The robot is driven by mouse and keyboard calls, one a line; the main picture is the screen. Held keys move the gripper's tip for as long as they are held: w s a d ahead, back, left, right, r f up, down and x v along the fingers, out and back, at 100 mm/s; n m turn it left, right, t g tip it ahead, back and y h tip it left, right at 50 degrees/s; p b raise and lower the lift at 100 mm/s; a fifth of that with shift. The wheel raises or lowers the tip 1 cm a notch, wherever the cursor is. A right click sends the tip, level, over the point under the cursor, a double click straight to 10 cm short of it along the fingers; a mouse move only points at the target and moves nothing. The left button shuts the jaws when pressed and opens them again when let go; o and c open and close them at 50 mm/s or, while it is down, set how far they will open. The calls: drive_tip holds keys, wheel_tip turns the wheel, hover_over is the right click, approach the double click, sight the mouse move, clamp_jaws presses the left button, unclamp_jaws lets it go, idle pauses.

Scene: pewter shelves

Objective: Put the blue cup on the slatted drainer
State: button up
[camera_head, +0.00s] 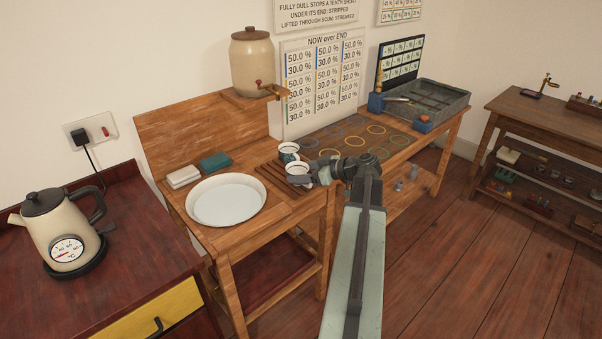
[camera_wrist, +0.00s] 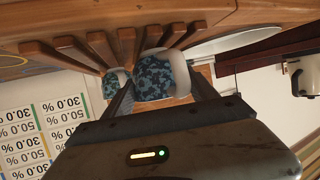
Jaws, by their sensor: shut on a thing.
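The blue cup (camera_head: 297,168), white inside with a dark blue pattern outside, is between the fingers of my gripper (camera_head: 314,178). In the wrist view the patterned cup (camera_wrist: 154,76) sits between both fingers (camera_wrist: 160,84), which are shut on it. The slatted drainer (camera_head: 271,178) is a set of brown wooden slats (camera_wrist: 70,46) on the bench. The held cup is at its right part; I cannot tell whether it touches the slats. A second cup (camera_head: 288,149) with a teal pattern stands just behind, and also shows in the wrist view (camera_wrist: 112,80).
A white round basin (camera_head: 226,201) lies left of the drainer, with a teal block (camera_head: 215,162) and a pale block (camera_head: 184,176) behind. A ringed mat (camera_head: 350,136) lies right. A crock (camera_head: 252,62) with a tap stands above. A kettle (camera_head: 62,225) is far left.

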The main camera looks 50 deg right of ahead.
sight(307, 171)
drive_tip(key=o, duration=1.6)
drive_tip(key=p+v, duration=0.2)
drive_tip(key=v, duration=0.4)
drive_tip(key=shift+s+d+r+p, duration=0.1)
drive_tip(key=shift+s+r+p, duration=0.1)
drive_tip(key=shift+s+p, duration=0.15)
drive_tip(key=shift+s+d+r, duration=0.15)
drive_tip(key=shift+s, duration=0.35)
